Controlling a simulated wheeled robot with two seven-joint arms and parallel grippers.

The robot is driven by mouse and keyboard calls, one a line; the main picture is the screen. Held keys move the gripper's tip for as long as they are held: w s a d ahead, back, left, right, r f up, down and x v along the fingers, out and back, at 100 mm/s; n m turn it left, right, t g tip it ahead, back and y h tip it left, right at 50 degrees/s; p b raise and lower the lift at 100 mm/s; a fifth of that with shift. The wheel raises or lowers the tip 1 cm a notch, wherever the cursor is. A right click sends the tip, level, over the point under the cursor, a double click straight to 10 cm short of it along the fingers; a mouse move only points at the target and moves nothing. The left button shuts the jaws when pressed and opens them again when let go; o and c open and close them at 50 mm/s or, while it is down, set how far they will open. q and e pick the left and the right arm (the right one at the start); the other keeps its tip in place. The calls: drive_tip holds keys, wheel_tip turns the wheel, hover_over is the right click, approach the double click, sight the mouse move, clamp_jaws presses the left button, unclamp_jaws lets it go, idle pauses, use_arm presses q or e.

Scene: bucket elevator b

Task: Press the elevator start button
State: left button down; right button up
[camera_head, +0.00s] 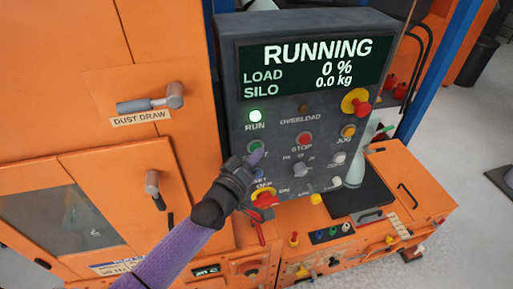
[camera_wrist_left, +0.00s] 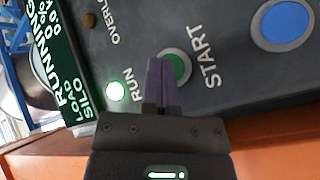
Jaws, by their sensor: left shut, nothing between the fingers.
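The green start button (camera_wrist_left: 178,69), labelled START, sits in a grey ring on the dark control panel (camera_head: 228,75). In the head view the start button (camera_head: 255,146) is partly covered by my left gripper (camera_head: 256,158). My left gripper is shut and empty, and its purple fingertips (camera_wrist_left: 160,72) lie over the left part of the button in the left wrist view. I cannot tell whether they touch it. The RUN lamp (camera_head: 255,116) is lit, and the display (camera_head: 317,66) reads RUNNING, load 0 %, silo 0.0 kg. My right gripper is not in view.
The red stop button (camera_head: 304,139) is right of the start button. A red knob on yellow (camera_head: 264,196) is just below my left gripper, and another (camera_head: 356,102) is at upper right. A blue button (camera_wrist_left: 283,24) is near START. Orange cabinet handles (camera_head: 152,103) stick out at left.

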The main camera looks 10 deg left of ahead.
use_arm(q)
drive_tip(key=shift+s+d+p, duration=0.3)
drive_tip(key=shift+s+p, duration=0.15)
drive_tip(key=shift+s, duration=0.25)
drive_tip(key=s+p, duration=0.1)
drive_tip(key=s+d+p, duration=0.1)
drive_tip(key=s, duration=0.1)
drive_tip(key=s+d+p, duration=0.1)
drive_tip(key=shift+s, duration=0.3)
idle(0.4)
